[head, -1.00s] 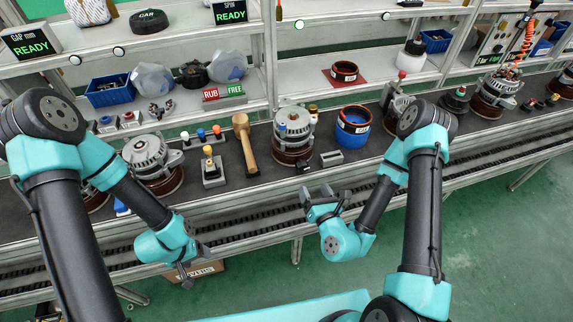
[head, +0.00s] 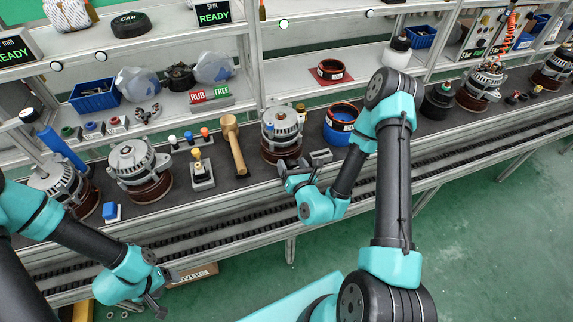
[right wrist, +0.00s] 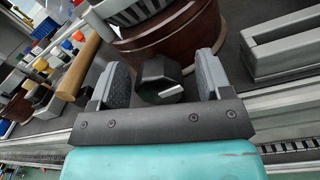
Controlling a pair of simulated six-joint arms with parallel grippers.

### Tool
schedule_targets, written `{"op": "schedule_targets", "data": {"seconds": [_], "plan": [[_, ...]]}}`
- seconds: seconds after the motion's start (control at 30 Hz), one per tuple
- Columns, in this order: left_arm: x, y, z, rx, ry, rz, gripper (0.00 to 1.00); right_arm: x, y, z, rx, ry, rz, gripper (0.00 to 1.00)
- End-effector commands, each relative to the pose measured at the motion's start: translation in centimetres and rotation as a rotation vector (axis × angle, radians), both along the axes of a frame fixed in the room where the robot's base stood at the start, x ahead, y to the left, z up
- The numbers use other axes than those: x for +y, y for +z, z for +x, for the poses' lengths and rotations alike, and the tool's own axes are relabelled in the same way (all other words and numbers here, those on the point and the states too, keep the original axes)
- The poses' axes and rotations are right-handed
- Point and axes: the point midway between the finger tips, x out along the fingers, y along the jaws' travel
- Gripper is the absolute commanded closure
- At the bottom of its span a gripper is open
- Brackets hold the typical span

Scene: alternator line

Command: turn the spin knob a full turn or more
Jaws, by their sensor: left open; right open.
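The spin knob (right wrist: 157,80) is a dark faceted knob with a white pointer mark, seen in the right wrist view in front of an alternator on a brown base (right wrist: 165,40). My right gripper (right wrist: 162,72) is open, with one grey finger on each side of the knob and a small gap showing on both sides. In the head view my right gripper (head: 298,170) is at the bench's front edge, before the alternator (head: 282,128), and mostly hides the knob. My left gripper (head: 160,290) is open and empty, below the bench edge.
A sign reading SPIN READY (head: 214,14) stands on the upper shelf. A wooden mallet (head: 234,145) lies left of the alternator. A conveyor chain runs along the bench front.

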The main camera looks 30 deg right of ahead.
Motion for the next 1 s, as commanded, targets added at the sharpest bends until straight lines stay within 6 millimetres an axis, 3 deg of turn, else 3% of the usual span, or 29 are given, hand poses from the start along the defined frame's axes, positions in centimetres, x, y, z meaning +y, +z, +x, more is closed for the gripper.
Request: {"op": "schedule_targets", "data": {"seconds": [0.3,0.8,1.0], "plan": [[0.00,0.01,0.00,0.000,0.000,0.000,0.28,-0.09,0.01,0.19,-0.001,-0.001,0.001,0.28],[0.01,0.01,0.00,0.000,0.000,0.000,0.28,-0.07,0.00,0.18,-0.001,-0.001,0.001,0.76],[0.01,0.01,0.00,0.000,0.000,0.000,0.28,-0.06,0.01,0.18,0.001,-0.001,-0.007,0.78]]}}
